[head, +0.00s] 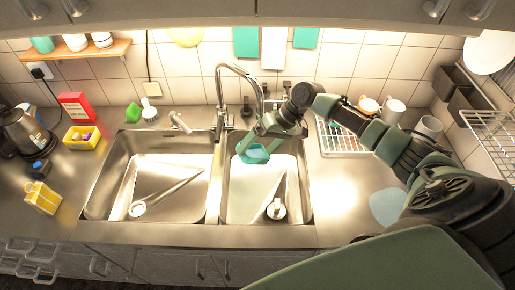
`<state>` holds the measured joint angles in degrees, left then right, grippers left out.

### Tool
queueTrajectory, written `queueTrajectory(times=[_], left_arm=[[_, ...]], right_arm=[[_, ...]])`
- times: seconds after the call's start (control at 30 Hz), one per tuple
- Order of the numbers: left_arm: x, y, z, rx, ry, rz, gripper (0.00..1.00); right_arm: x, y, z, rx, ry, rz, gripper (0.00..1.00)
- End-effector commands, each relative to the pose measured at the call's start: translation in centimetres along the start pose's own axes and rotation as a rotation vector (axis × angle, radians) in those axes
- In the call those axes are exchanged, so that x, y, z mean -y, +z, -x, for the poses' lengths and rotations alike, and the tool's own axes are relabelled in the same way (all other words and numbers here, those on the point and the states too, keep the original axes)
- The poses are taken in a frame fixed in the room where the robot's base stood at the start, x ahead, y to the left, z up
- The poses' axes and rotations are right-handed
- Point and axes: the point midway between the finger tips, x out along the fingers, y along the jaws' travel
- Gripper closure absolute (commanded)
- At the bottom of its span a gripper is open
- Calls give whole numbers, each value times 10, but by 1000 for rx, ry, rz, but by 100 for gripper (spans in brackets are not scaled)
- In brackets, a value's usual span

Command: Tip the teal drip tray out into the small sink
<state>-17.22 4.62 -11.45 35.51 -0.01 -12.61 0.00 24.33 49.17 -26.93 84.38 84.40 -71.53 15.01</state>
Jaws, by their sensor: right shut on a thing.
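The teal drip tray (255,153) is in the air over the small sink (235,200), the right-hand basin, near its back. The tray looks tilted, with a lighter blue patch inside; whether that is liquid I cannot tell. My right gripper (257,135) is shut on the tray, coming from the back right. A white and dark round piece (276,209) lies in the small sink near the front. My left gripper is not in view.
The tap (220,110) rises behind the divider, close to the tray and gripper. The larger sink (150,185) is on the left. A white dish rack (340,140) with mugs stands right, a kettle (22,132) far left.

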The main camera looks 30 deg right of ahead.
Motion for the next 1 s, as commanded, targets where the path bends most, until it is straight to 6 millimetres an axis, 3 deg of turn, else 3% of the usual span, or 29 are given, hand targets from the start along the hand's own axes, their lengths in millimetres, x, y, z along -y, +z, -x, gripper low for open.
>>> queueTrajectory(times=[1.0], left_arm=[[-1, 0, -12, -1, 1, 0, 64]], right_arm=[[-3, -1, 4, -1, -126, -20, 54]])
